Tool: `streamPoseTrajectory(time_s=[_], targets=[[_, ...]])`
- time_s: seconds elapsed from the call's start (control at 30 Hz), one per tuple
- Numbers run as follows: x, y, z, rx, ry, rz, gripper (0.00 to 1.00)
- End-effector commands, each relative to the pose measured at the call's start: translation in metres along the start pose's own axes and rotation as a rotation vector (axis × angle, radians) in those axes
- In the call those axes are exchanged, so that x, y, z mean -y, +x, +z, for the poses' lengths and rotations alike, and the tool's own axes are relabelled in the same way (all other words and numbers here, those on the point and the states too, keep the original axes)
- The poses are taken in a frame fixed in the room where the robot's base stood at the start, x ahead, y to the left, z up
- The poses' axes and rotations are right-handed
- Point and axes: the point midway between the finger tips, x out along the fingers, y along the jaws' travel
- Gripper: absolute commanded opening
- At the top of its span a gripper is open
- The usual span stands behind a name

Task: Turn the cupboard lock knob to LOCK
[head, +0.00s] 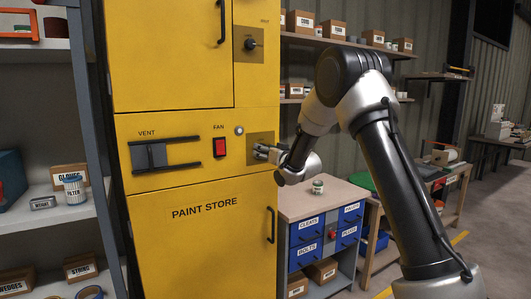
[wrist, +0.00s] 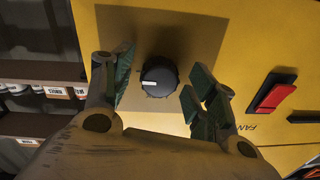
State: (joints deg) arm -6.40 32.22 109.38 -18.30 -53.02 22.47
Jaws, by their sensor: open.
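A round black knob (wrist: 158,72) with a white mark sits on a brownish plate (wrist: 190,30) on the yellow cupboard. My gripper (wrist: 163,88) is open, with one finger on each side of the knob and visible gaps between. In the head view my gripper (head: 259,152) is in front of the lower plate (head: 262,136), right of the red fan switch (head: 222,147), and hides the knob. Another black knob (head: 250,45) is on an upper plate; its lettering is too small to read.
The vent slider (head: 150,156) with its dark rails is left of the fan switch. Door handles (head: 270,225) stick out below and above. A workbench (head: 325,196) with blue drawers stands to the right. Shelves (head: 40,217) flank the cupboard on the left.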

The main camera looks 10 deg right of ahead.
Motion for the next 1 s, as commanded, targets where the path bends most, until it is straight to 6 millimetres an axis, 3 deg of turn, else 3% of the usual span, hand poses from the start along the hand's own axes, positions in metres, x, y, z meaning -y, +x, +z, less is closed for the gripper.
streamPoseTrajectory(time_s=[0.17, 0.43, 0.77, 1.0], targets=[[0.0000, 0.0000, -0.0002, 0.000, 0.000, 0.000, 0.57], [0.0000, -0.0002, -0.0004, 0.000, 0.000, 0.000, 0.12], [-0.0001, -0.0003, -0.0005, 0.001, -0.032, 0.001, 0.12], [-0.0006, -0.0004, -0.0010, 0.007, -0.160, 0.002, 0.12]])
